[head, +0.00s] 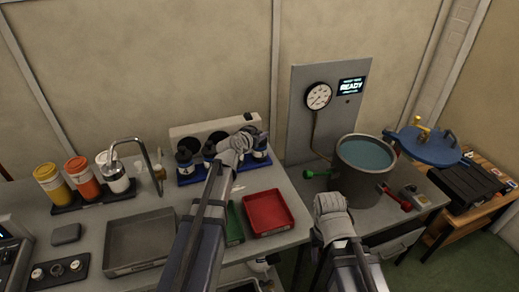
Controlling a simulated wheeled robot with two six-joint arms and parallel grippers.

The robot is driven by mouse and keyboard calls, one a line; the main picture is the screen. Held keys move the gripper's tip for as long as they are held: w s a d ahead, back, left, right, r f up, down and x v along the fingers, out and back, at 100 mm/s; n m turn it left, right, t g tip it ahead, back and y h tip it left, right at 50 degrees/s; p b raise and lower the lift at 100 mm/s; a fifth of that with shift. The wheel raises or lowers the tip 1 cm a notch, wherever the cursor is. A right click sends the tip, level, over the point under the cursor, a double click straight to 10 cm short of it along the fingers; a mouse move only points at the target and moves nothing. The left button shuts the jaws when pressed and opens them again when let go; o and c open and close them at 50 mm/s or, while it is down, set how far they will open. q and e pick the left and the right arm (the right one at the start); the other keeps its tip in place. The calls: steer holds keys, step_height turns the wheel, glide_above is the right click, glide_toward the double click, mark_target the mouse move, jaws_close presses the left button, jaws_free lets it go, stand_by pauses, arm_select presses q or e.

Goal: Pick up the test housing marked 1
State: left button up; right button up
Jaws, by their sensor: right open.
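Several dark housings with blue parts stand in a blue rack (196,180) at the back of the bench. One housing (185,160) is at the rack's left end, and another (260,148) is at its right end. The numbers on them are too small to read, so I cannot tell which is marked 1. My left gripper (243,143) is over the rack's right half, close to the right housings and partly hiding them. Its fingers are too small to read, and contact is unclear. My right gripper (332,198) is open in front of the water-filled pot, with no housing near it.
The metal pot (363,173) has green and red handles. A gauge panel (328,105) reading READY stands behind it. A red tray (268,213) and a grey tray (140,242) lie at the front. Bottles (84,178) stand left. A blue lid (428,146) is right.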

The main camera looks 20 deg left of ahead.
arm_select(q)
jaws_close()
stand_by(1.0)
